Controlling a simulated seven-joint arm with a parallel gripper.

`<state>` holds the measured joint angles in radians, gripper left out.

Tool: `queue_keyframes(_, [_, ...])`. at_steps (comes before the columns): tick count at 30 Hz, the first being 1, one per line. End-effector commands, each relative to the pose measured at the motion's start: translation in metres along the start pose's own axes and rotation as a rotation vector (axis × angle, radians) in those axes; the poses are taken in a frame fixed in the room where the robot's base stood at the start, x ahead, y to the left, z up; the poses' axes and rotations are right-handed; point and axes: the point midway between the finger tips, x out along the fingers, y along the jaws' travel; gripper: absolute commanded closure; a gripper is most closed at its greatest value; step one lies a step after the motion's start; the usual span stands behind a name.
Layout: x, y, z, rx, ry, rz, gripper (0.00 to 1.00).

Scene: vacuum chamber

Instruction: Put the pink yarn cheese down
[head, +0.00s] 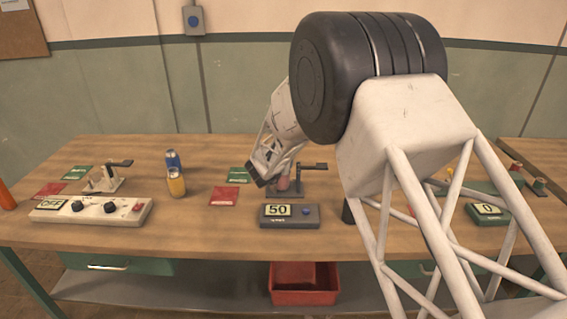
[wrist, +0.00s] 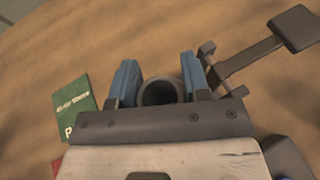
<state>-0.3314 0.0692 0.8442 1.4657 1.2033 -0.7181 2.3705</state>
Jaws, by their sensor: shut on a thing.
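My gripper (head: 277,179) reaches down at the middle of the bench, beside a grey stand with a dark lever (head: 313,167). A small pink thing, which I take to be the pink yarn cheese (head: 283,184), shows at its fingertips. In the wrist view my gripper (wrist: 160,80) has two blue finger pads closed on either side of a round, dark, tube-like end (wrist: 160,92). No pink shows in that view. The lever (wrist: 295,27) lies to the upper right there. I cannot tell whether the cheese touches the bench or the stand.
A green card (head: 238,174) and a red card (head: 223,196) lie left of my gripper. A box reading 50 (head: 289,216) stands in front. A blue-and-yellow cylinder (head: 175,175), another lever stand (head: 104,180) and a control box (head: 92,212) are farther left.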

Motion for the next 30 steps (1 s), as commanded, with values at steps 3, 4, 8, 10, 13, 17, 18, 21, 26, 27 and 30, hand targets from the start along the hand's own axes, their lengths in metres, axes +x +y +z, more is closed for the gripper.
queue_keyframes(3, [0.0,0.0,-0.001,0.0,0.0,0.0,0.95])
queue_keyframes(4, [0.001,0.0,-0.001,0.0,0.0,0.0,0.95])
queue_keyframes(8, [0.001,0.0,-0.002,0.0,0.0,0.0,0.48])
queue_keyframes(10, [0.001,0.0,-0.002,0.0,0.0,0.0,0.37])
queue_keyframes(13, [0.001,0.0,-0.002,0.0,0.0,0.0,0.31])
queue_keyframes(17, [0.001,0.0,-0.002,0.0,0.0,0.0,0.31])
queue_keyframes(18, [0.001,0.0,-0.002,0.0,0.0,0.0,0.31])
queue_keyframes(21, [0.001,0.0,-0.002,0.0,0.0,0.0,0.31])
queue_keyframes(26, [-0.003,0.0,0.0,0.0,0.0,0.0,0.31])
queue_keyframes(27, [-0.005,0.0,0.0,0.001,0.0,0.0,0.31])
queue_keyframes(30, [-0.013,0.0,0.001,0.001,-0.001,0.0,0.31])
